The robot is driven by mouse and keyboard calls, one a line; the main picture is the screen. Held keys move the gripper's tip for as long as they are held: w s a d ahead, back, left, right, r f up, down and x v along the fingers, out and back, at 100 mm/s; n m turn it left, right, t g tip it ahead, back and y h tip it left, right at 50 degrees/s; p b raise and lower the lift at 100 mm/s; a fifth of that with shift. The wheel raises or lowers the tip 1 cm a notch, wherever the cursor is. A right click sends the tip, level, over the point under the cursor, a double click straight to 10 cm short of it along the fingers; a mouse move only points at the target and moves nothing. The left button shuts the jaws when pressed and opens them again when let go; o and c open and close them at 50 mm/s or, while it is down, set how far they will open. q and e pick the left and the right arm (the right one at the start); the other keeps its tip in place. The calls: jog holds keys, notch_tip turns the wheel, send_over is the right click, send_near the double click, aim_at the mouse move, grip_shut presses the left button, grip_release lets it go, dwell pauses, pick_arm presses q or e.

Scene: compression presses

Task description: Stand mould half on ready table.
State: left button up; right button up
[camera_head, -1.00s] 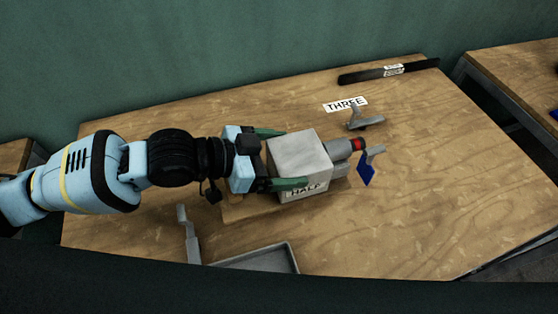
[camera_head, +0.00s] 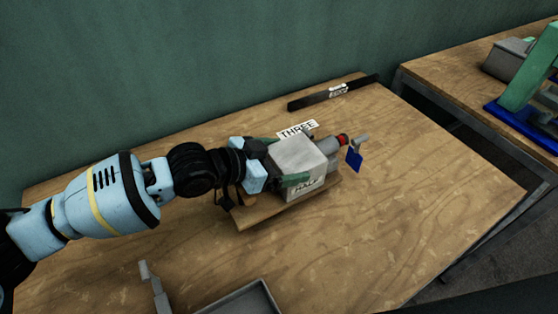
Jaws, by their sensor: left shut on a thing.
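The mould half is a grey block (camera_head: 296,157) with HALF lettered on its front face. A grey cylinder with a red band extends from its right side, and a blue tag (camera_head: 354,158) hangs near that end. My left gripper (camera_head: 285,163) comes from the left and is shut on the block, with green fingers on its near and far sides. A wooden board (camera_head: 257,214) shows beneath the block. I cannot tell whether block or board touches the table. The wooden table (camera_head: 400,245) lies below. My right gripper is not in view.
A THREE label (camera_head: 297,130) lies just behind the block. A black bar (camera_head: 330,93) lies along the table's back edge. A grey tray (camera_head: 240,300) and a grey upright bracket (camera_head: 153,285) are at the front. A second table (camera_head: 440,75) holds a green and blue press (camera_head: 530,85). The table's right side is clear.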

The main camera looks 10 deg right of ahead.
pick_arm(q)
jog(key=shift+w+d, duration=0.25)
jog(key=shift+d, duration=0.05)
jog(key=shift+f, duration=1.65)
jog(key=o, duration=1.8)
jog(key=shift+s+f, duration=0.1)
jog(key=shift+f, duration=0.1)
jog(key=shift+c, duration=0.2)
jog(key=shift+a+r, duration=0.1)
jog(key=shift+r, duration=0.2)
jog(key=v, duration=1)
jog(key=shift+s+a+f, duration=0.1)
jog(key=shift+s+a, duration=0.05)
jog(key=shift+a, duration=0.1)
jog(key=shift+s+a+r, duration=0.25)
jog(key=shift+a+r, duration=0.1)
jog(key=shift+a, duration=0.2)
